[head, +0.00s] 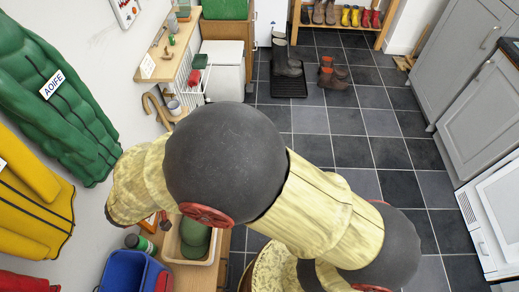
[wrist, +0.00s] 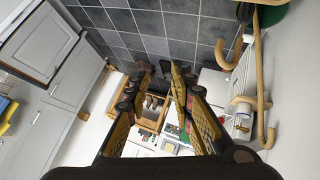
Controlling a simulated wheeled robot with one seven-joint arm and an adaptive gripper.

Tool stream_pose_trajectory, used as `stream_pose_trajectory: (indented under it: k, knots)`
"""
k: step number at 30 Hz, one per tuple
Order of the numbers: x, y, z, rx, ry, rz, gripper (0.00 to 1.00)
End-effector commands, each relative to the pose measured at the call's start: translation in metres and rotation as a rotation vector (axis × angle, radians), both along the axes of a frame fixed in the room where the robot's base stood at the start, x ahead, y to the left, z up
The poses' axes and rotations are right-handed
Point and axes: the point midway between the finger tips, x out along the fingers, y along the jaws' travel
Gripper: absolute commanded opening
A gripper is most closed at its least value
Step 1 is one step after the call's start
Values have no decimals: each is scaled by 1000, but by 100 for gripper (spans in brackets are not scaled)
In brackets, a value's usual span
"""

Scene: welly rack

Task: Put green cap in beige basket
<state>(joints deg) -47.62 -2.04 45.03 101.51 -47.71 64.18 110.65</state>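A green cap (head: 195,236) lies inside a beige basket (head: 213,257) in the lower left of the head view, on a wooden surface. My arm passes over the far side of the basket and hides part of it. My gripper (wrist: 153,78) shows in the wrist view with its two fingers apart and nothing between them. In the head view the gripper is mostly hidden behind my arm, so its distance from the cap cannot be told. Neither cap nor basket can be made out in the wrist view.
A blue bin (head: 124,272) and a dark green flask (head: 141,243) stand left of the basket. Coats hang on the left wall. A wooden shelf (head: 172,52) and hooked wooden sticks (wrist: 262,75) are by the wall.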

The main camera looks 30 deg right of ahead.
Motion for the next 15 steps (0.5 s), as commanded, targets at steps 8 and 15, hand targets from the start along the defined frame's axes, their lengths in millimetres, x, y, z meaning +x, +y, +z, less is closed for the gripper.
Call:
stream_pose_trajectory:
  k: [8, 15]
  knots:
    - [-28, -92, 109, 253, 249, 75, 24]
    - [-77, -143, 179, 442, 238, 309, 24]
